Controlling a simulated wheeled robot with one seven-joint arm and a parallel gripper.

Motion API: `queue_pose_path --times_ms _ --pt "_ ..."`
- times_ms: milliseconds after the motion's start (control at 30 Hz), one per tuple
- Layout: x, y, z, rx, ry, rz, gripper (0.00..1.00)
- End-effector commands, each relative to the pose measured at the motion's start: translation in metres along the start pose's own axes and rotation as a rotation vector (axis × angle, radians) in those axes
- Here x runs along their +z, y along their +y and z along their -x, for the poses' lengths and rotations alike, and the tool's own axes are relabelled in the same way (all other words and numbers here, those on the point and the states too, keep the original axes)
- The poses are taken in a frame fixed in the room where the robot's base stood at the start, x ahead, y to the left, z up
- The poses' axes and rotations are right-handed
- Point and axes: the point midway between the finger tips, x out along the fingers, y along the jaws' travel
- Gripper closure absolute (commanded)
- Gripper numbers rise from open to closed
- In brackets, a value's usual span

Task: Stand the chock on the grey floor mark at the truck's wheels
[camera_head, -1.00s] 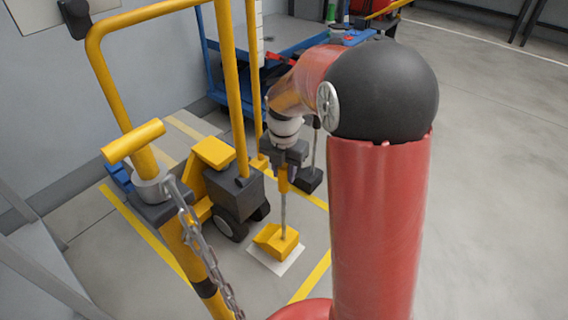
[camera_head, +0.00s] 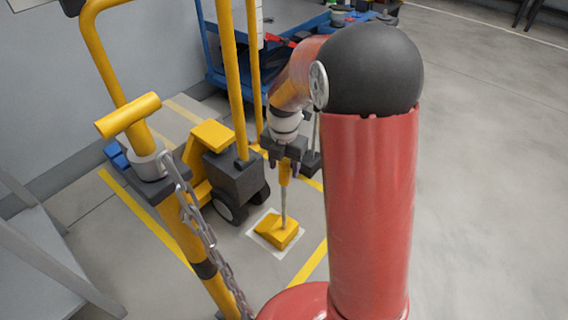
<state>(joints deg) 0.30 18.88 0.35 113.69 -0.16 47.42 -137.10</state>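The yellow wedge-shaped chock (camera_head: 277,233) stands upright on the pale grey floor mark (camera_head: 263,241), whose border shows around it. A thin rod with a yellow grip (camera_head: 284,173) rises from the chock. My gripper (camera_head: 283,168) is at the top of this rod, with its dark fingers apart on either side of the grip. It looks open, with the grip between the fingers. The yellow and dark grey truck (camera_head: 235,178) stands just behind and left of the mark, its wheel (camera_head: 230,208) close to the chock.
A yellow post with a hanging chain (camera_head: 203,235) stands in the left foreground. Yellow floor lines (camera_head: 148,222) flank the truck's bay. A blue cart (camera_head: 290,50) stands behind. The grey floor on the right is clear.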

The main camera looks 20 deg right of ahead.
Motion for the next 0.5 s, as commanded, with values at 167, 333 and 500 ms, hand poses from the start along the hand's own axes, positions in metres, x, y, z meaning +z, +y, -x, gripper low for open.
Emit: queue_pose_path --times_ms 167,333,500 --pt "0.000 0.000 0.000 0.000 0.000 0.000 0.49" --pt "0.001 0.001 0.012 0.002 -0.002 0.000 0.49" --pt "0.001 0.001 0.046 0.004 -0.004 0.000 0.49"
